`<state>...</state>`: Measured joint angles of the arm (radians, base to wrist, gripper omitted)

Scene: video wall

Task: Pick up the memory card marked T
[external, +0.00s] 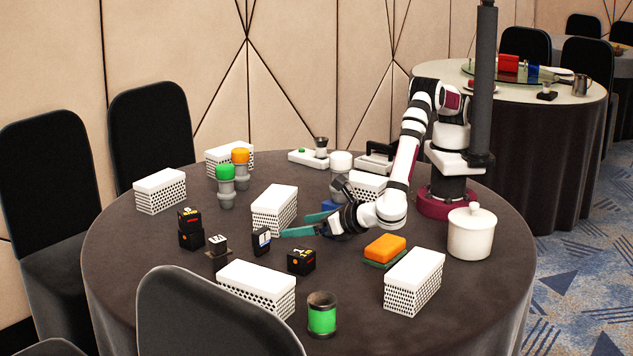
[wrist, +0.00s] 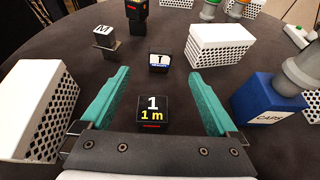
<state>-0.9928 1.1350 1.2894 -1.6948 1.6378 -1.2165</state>
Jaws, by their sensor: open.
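The memory card marked T (wrist: 159,63) stands upright on the dark table, a small black piece with a white and blue face. In the external view the card (external: 261,241) is just left of my fingertips. My gripper (external: 302,224) is open and empty, its teal fingers pointing left above the table. In the wrist view my gripper (wrist: 158,92) has its fingers spread wide, and the card lies ahead, between their lines and beyond the tips. No finger visibly touches it.
A black cube marked 1 m (wrist: 152,111) shows between my fingers, nearer than the card. White perforated boxes (external: 274,209) (wrist: 38,108) flank the area. A blue CAPS box (wrist: 266,100) is right. A block marked M (wrist: 103,36) and stacked black cubes (external: 190,229) stand beyond.

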